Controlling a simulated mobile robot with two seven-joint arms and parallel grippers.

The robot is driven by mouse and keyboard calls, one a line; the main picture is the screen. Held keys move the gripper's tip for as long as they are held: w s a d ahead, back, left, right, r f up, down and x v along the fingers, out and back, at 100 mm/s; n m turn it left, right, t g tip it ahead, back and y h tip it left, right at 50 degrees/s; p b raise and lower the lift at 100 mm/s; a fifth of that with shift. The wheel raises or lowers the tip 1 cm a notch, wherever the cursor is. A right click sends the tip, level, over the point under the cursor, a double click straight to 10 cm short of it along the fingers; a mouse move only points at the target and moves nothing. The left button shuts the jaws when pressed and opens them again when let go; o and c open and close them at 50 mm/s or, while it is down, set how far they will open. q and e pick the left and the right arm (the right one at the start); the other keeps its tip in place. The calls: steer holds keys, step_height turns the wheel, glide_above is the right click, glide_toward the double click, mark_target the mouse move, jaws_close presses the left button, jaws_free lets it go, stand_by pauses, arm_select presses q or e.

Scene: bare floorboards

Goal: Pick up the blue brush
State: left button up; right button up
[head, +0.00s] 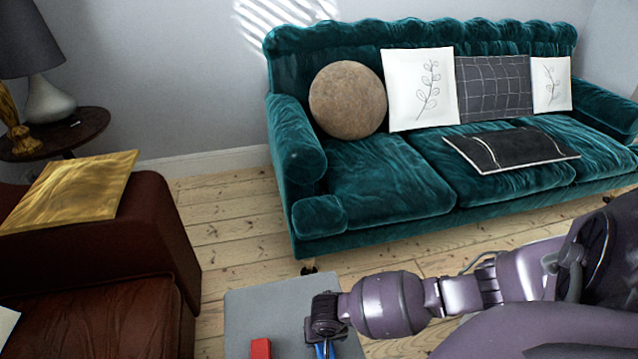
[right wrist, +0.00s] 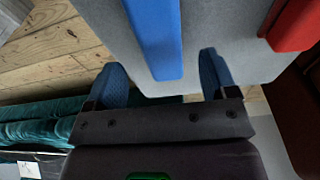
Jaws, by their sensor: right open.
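The blue brush (right wrist: 155,38) shows in the right wrist view as a long blue bar over the grey table top. Its near end lies between the two blue fingertips of my right gripper (right wrist: 160,62), with a gap on both sides. The gripper is open and holds nothing. I cannot tell how far above the brush the fingers are. In the head view my right gripper (head: 324,348) points down over the table at the bottom edge. The blue there is partly hidden, and I cannot tell brush from fingers. My left gripper is not in view.
A grey table (head: 268,306) stands at the bottom. A red object (head: 261,348) lies on it, left of my gripper; it also shows in the right wrist view (right wrist: 296,24). A teal sofa (head: 385,180) stands behind, and a brown leather armchair (head: 120,240) stands at left.

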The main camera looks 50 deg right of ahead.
steer(key=shift+f, duration=0.25)
step_height(320, 180, down, 5)
steer(key=b, duration=0.2)
steer(key=shift+d+r+b, duration=0.1)
steer(key=shift+b, duration=0.3)
steer(key=shift+w, duration=0.3)
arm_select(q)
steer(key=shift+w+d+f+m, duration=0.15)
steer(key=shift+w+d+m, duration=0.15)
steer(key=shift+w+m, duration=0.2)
arm_select(e)
steer(key=c, duration=1)
